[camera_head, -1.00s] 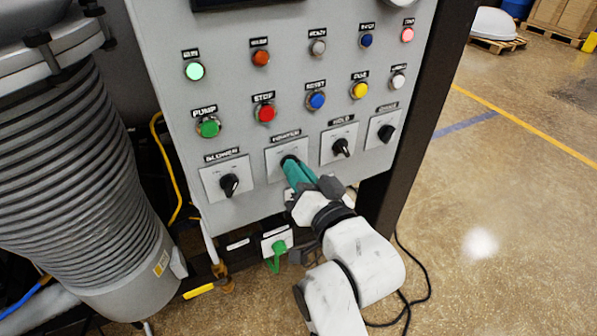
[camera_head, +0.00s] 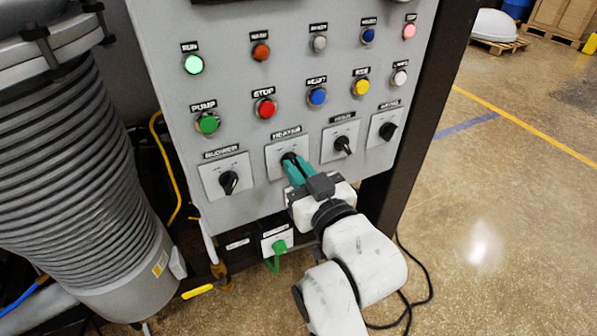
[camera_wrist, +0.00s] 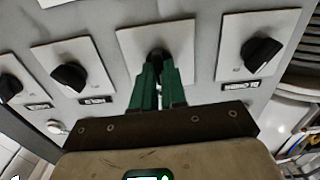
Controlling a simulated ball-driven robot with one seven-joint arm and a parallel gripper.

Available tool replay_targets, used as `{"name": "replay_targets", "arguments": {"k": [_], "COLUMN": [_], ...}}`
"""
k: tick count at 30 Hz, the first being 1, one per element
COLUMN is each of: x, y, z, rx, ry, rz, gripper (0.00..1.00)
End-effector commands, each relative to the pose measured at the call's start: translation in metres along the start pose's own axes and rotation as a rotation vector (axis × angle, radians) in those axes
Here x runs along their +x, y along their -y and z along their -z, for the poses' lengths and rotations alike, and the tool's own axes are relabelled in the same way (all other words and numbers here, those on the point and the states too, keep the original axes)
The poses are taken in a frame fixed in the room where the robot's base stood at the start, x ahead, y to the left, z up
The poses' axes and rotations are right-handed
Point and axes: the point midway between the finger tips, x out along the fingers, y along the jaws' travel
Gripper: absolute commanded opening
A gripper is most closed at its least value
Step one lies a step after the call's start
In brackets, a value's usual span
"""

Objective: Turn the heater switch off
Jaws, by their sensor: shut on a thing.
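The heater switch is a black rotary knob (camera_wrist: 157,55) on a white plate (camera_head: 274,163) labelled HEATER, second from the left in the lower row of the grey panel. My gripper (camera_head: 290,160) has its green fingers closed around the knob and hides most of it in the head view. In the wrist view the fingertips (camera_wrist: 158,62) are on the knob, one on each side. Which setting the knob points to cannot be read.
The blower switch (camera_head: 228,182) is left of the heater switch. The hold switch (camera_head: 342,145) and another rotary switch (camera_head: 387,132) are to the right. Buttons, including a red stop (camera_head: 266,108), sit above. A ribbed grey column (camera_head: 75,190) stands left.

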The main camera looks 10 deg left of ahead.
Motion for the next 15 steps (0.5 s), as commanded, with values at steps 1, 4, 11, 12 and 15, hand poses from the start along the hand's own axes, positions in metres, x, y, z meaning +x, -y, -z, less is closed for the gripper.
{"name": "replay_targets", "arguments": {"k": [1,4,11,12,15], "x": [-0.0002,-0.0002,-0.0002,-0.0002,-0.0001], "y": [-0.0005,0.0000,0.0002,0.0004,0.0011], "z": [-0.0016,-0.0015,-0.0015,-0.0015,-0.0015], "rx": [-0.045,-0.134,-0.312,-0.337,-0.390], "ry": [0.000,0.001,0.001,0.001,0.001], "rz": [-0.001,-0.001,-0.002,-0.002,-0.001], "gripper": [0.00,0.00,0.00,0.00,0.00]}}
